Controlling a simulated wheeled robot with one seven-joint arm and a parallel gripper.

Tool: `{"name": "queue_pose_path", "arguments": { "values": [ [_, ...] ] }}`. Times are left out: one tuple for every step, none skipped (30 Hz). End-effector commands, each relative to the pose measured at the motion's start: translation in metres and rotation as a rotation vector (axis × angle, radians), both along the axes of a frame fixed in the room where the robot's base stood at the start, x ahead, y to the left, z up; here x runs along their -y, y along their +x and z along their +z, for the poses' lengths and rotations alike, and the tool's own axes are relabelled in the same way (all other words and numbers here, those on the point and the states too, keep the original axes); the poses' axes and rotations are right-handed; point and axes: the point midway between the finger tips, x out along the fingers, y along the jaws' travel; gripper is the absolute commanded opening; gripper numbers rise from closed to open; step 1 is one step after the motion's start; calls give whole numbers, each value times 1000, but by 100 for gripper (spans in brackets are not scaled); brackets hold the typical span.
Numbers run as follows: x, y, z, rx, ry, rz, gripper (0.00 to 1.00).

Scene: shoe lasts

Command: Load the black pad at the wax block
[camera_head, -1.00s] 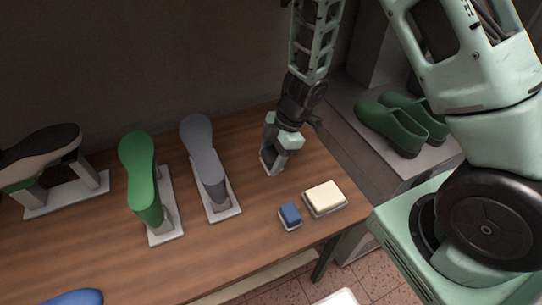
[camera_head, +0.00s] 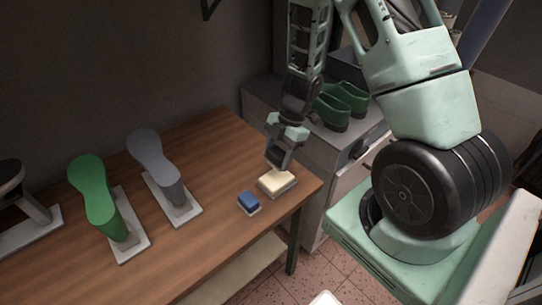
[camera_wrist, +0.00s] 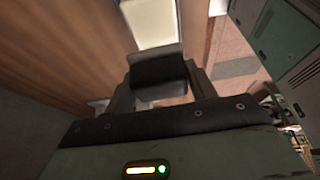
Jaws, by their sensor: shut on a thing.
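The wax block (camera_head: 277,181) is a cream slab in a grey tray at the table's right end. It also shows at the top of the wrist view (camera_wrist: 150,18). My gripper (camera_head: 278,165) points down just over the wax block's far side. In the wrist view its two fingers are shut on the black pad (camera_wrist: 158,72), a dark block. The pad's lower face is hidden, and I cannot tell whether it touches the wax.
A blue block (camera_head: 248,201) on a small base sits left of the wax. Grey (camera_head: 160,165) and green (camera_head: 95,200) shoe lasts stand farther left. Green shoes (camera_head: 340,103) stand on a grey cabinet behind. The wooden table (camera_head: 215,215) is clear in front.

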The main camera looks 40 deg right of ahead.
Motion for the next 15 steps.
{"name": "queue_pose_path", "arguments": {
  "values": [
    [0,0,-7,0,0,0,38],
    [0,0,-10,0,0,0,38],
    [0,0,-13,0,0,0,38],
    [0,0,-16,1,0,0,38],
    [0,0,-19,1,0,0,38],
    [0,0,-23,1,0,-1,38],
    [0,0,-26,1,0,-1,38],
    [0,0,-29,1,0,-1,38],
    [0,0,-33,0,0,-2,38],
    [0,0,-37,1,0,-1,38],
    [0,0,-39,1,0,-1,38],
    [0,0,-43,0,0,0,38],
    [0,0,-46,0,0,0,38],
    [-1,0,-48,0,0,0,38],
    [-1,0,-50,0,0,0,38]
  ]
}}
